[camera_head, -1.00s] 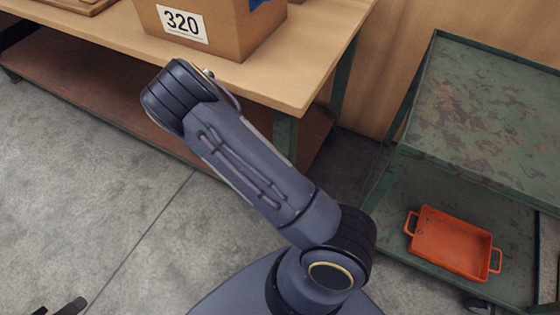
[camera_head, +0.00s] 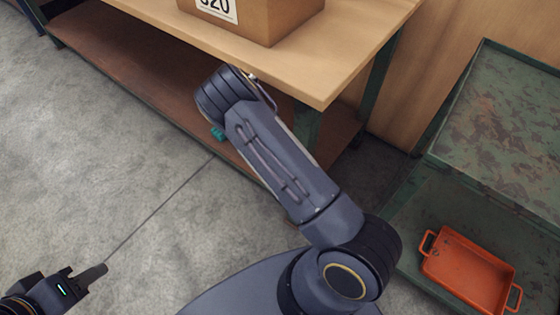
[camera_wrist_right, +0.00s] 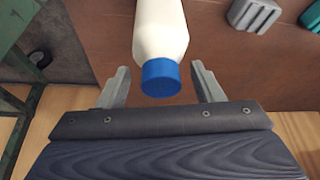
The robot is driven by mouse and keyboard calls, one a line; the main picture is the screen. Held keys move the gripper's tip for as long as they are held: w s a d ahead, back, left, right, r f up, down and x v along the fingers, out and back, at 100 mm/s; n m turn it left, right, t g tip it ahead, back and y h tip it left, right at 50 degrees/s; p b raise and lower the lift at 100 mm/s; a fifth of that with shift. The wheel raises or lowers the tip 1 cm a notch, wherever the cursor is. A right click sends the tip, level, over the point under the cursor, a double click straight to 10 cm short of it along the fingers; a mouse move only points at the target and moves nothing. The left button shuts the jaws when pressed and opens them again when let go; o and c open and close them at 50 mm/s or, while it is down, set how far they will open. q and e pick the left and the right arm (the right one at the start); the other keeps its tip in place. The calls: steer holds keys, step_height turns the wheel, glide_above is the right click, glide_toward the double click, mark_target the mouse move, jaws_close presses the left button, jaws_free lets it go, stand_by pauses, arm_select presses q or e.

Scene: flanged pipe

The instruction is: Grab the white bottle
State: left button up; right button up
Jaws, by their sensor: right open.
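The white bottle (camera_wrist_right: 161,30) with a blue cap (camera_wrist_right: 161,77) shows in the right wrist view, at the top middle over a brown surface. Its cap points toward my right gripper (camera_wrist_right: 161,84). The right gripper is open, with one finger on each side of the cap and a gap on both sides. The bottle's far end is cut off by the frame. In the head view the bottle is hidden, and my right gripper does not show. My left gripper (camera_head: 88,276) is at the lower left over the floor, away from the table; its finger gap is unclear.
A wooden table (camera_head: 345,55) bears a cardboard box (camera_head: 265,20); its lower brown shelf (camera_head: 130,85) runs underneath. A teal item (camera_head: 217,133) shows near the shelf edge. A grey block (camera_wrist_right: 255,14) lies right of the bottle. A green cart (camera_head: 500,120) holds an orange tray (camera_head: 465,270).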

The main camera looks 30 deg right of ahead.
jaws_close()
steer(key=shift+r, duration=0.2)
stand_by(0.4)
